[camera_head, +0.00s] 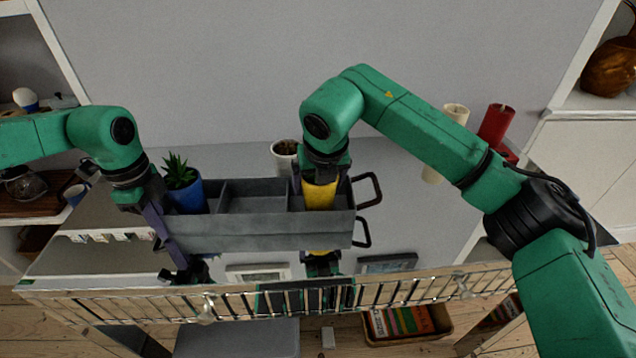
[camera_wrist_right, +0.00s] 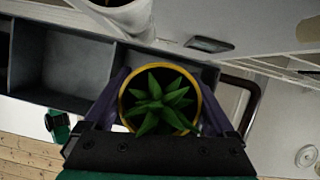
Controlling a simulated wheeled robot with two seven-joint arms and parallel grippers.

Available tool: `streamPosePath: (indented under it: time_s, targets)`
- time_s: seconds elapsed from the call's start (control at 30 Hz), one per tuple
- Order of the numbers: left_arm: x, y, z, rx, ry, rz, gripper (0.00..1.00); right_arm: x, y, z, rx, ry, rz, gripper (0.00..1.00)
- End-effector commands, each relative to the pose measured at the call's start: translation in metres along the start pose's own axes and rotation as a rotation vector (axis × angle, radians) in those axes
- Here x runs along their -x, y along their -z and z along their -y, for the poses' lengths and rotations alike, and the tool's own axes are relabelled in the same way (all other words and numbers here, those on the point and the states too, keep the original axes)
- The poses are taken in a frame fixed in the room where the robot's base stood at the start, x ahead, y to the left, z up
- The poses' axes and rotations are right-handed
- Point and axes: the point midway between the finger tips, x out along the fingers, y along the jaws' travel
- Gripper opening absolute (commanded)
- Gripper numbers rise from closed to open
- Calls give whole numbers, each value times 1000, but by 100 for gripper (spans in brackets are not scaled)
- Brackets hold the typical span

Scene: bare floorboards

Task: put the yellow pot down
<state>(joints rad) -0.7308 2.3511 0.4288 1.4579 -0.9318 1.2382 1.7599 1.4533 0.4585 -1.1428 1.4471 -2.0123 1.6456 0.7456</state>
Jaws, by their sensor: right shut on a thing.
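The yellow pot (camera_head: 320,196) holds a green spiky plant, seen from above in the right wrist view (camera_wrist_right: 160,97). My right gripper (camera_head: 320,180) is shut on it, with a purple finger on each side. The pot is at the right-hand compartment of the grey caddy (camera_head: 265,232). The caddy's front wall hides its lower part, so I cannot tell whether it touches the bottom. A blue pot (camera_head: 188,197) with a succulent stands in the left compartment. The middle compartment is empty. My left gripper (camera_head: 158,222) is at the caddy's left end; its grip is hidden.
The caddy is over a glossy table (camera_head: 100,262) that mirrors it. A white pot (camera_head: 285,153) stands behind the caddy. A cream cylinder (camera_head: 455,113) and a red one (camera_head: 495,122) stand at the back right. A black handle (camera_head: 371,190) sticks out from the caddy's right end.

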Motion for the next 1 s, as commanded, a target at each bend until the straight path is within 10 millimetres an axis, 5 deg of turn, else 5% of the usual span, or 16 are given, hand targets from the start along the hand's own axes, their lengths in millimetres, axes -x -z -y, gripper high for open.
streamPosePath:
  time_s: [0.2, 0.23, 0.27, 0.6, 1.0]
  targets:
    - [-1, 0, 0, -1, -2, 0, 0, -1, 0, 0, 0, -1, 2, 1]
    - [-1, 0, 0, -1, -2, 0, 0, -2, 1, 0, 0, 0, 0, 94]
    - [-1, 0, 0, -1, -2, 0, 0, -2, 0, 0, -1, 0, 1, 100]
    - [-1, 0, -1, -1, -3, 0, 0, 8, -1, 0, 0, -2, 3, 100]
    - [-1, 0, -1, -1, -3, 0, 0, 106, -1, 0, 0, -1, 4, 100]
